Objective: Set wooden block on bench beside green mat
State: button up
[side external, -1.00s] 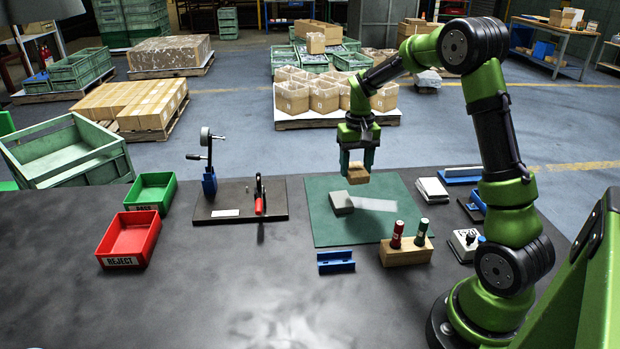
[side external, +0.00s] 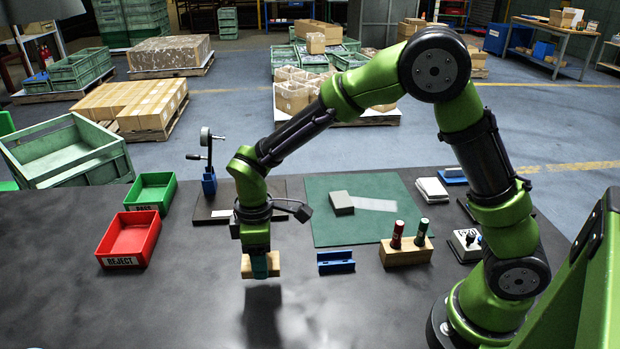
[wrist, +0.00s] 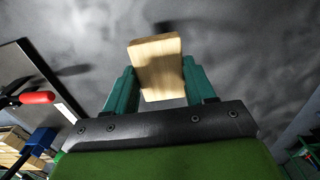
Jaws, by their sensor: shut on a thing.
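The wooden block (side external: 246,266) is between the teal fingers of my gripper (side external: 261,266), which is shut on it. My gripper holds it above the dark bench (side external: 200,305), left of the green mat (side external: 320,190). A shadow lies on the bench below, and a gap shows between block and bench. In the wrist view the pale-grained block (wrist: 156,65) sits between both fingertips, with bare bench behind it. A grey block (side external: 341,202) and a pale strip (side external: 376,204) lie on the mat.
A blue V-shaped block (side external: 336,262) and a wooden stand (side external: 406,252) with red and green plugs are right of my gripper. Red (side external: 128,241) and green (side external: 152,192) trays are left. A fixture board (side external: 212,209) is behind, partly hidden by my arm. The front bench is clear.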

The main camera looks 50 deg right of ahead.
send_over(202, 266)
jog(key=shift+f, duration=2.5)
jog(key=o, duration=0.6)
jog(key=shift+f, duration=0.15)
jog(key=o, duration=0.4)
jog(key=shift+o, duration=0.2)
